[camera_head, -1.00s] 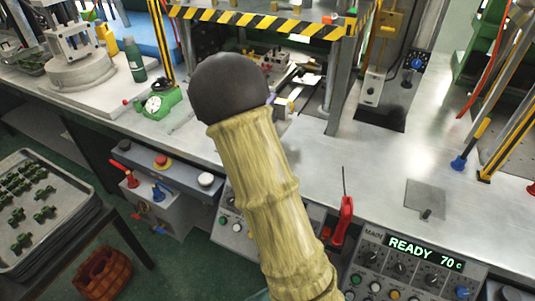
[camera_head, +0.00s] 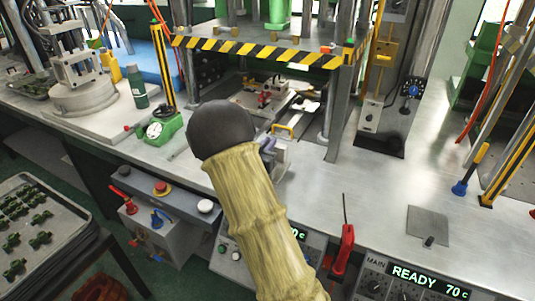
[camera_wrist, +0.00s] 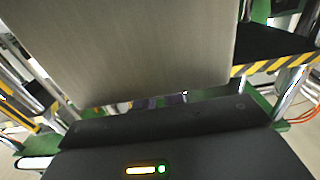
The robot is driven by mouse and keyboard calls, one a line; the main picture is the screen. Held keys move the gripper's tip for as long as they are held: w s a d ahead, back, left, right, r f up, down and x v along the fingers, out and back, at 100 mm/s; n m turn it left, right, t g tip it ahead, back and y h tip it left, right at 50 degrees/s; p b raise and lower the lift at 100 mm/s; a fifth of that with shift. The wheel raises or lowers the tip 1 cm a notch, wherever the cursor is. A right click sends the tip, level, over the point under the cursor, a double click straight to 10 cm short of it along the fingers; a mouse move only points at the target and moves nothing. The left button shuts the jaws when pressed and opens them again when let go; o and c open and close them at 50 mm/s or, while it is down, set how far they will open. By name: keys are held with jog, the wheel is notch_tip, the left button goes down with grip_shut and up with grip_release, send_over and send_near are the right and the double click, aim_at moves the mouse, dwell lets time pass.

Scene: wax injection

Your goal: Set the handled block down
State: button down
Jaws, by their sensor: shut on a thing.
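A grey metal block with a yellow handle (camera_head: 284,131) shows just right of my arm's dark rounded joint, in front of the press opening. My arm hides much of it. In the wrist view a broad, plain metal face (camera_wrist: 130,50), which looks like the block, fills the upper middle, close to the camera. My gripper (camera_wrist: 165,122) shows there as dark parts right below that face, shut on the block. In the head view the gripper is mostly hidden behind my arm. I cannot tell whether the block's underside touches the bench.
The press with a striped yellow-black guard (camera_head: 260,50) stands behind, its open bay holding red-handled tooling (camera_head: 265,98). The bench right (camera_head: 385,180) is largely clear.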

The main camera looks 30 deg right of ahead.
jog(key=shift+f, duration=1.6)
jog(key=shift+f, duration=0.15)
jog(key=c, duration=1.5)
grip_release()
jog(key=shift+f, duration=0.1)
jog(key=shift+s+a, duration=0.1)
jog(key=shift+a, duration=0.1)
jog(key=b+v, duration=0.1)
jog(key=v, duration=1)
jog(key=shift+s+a, duration=0.25)
jog(key=shift+s, duration=0.05)
jog(key=shift+w, duration=0.15)
